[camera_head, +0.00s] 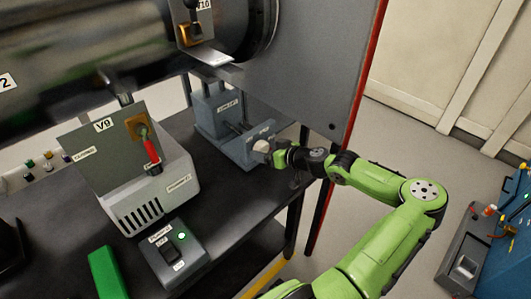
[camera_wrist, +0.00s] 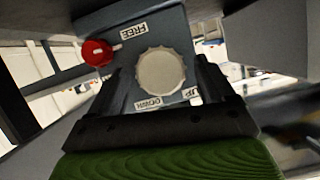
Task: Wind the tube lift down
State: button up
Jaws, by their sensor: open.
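The tube lift is a blue-grey unit (camera_head: 238,146) on the dark bench, below the large tube. Its pale round ribbed knob (camera_head: 262,147) faces my gripper (camera_head: 274,156). In the wrist view the knob (camera_wrist: 162,73) sits between my two dark fingers (camera_wrist: 160,64), which are open with gaps on both sides. Labels reading DOWN and UP (camera_wrist: 167,97) are under the knob. A red knob (camera_wrist: 97,52) by a FREE label (camera_wrist: 132,31) is at its upper left. I cannot tell how far the fingers reach over the knob.
A V9 box (camera_head: 150,195) with a red-handled lever stands on the bench (camera_head: 215,200) to the left. A switch box (camera_head: 174,254) with a green light is in front. A grey panel with a red edge (camera_head: 352,120) rises behind my arm.

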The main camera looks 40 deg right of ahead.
jog(key=shift+w+f, duration=0.1)
jog(key=shift+w, duration=0.25)
jog(key=shift+c, duration=0.3)
jog(key=c, duration=1)
